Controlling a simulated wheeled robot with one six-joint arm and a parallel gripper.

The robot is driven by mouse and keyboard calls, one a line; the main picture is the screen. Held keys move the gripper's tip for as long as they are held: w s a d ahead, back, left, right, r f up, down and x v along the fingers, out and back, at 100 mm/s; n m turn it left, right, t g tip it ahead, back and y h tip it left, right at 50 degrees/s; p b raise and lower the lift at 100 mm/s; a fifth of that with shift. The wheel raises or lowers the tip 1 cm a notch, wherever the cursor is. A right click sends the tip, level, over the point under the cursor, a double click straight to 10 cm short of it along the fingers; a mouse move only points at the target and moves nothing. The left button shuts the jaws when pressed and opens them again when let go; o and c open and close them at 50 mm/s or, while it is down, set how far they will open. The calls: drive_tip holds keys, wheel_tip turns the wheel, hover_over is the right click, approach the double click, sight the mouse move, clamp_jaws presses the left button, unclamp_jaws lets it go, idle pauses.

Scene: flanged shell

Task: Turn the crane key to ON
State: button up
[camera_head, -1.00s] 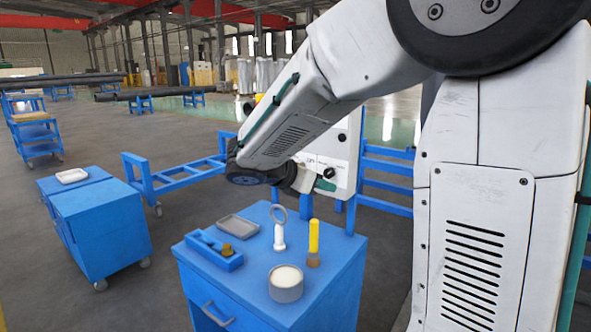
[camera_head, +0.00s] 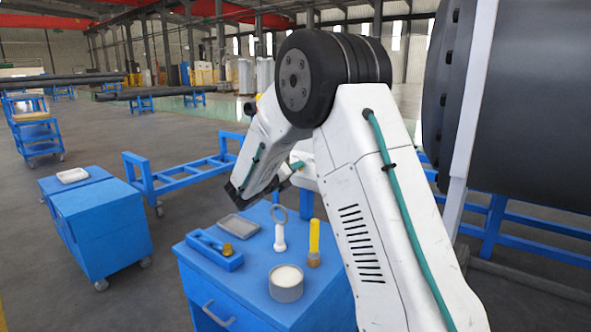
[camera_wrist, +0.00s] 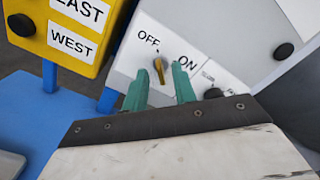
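The crane key (camera_wrist: 159,68) is a small brass-yellow key in the white control panel (camera_wrist: 225,28), in the wrist view. The OFF label (camera_wrist: 149,41) is at its upper left and the ON label (camera_wrist: 187,62) at its right. Which label the key points to is hard to tell. My gripper (camera_wrist: 158,80) is open, its two green fingers spread on either side of the key. I cannot tell whether they touch it. In the head view my arm hides most of the panel and the key; a bit of green finger shows there.
A yellow box with EAST and WEST labels (camera_wrist: 72,45) is left of the panel. Black knobs (camera_wrist: 284,51) stick out nearby. A blue cart (camera_head: 255,255) below my arm holds a grey tray (camera_head: 238,226), a white-filled cup (camera_head: 286,283), a yellow-handled tool (camera_head: 314,240) and other small items.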

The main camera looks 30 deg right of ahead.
drive_tip(key=shift+w+d, duration=0.15)
drive_tip(key=shift+d, duration=0.35)
clamp_jaws()
drive_tip(key=shift+m, duration=8.8)
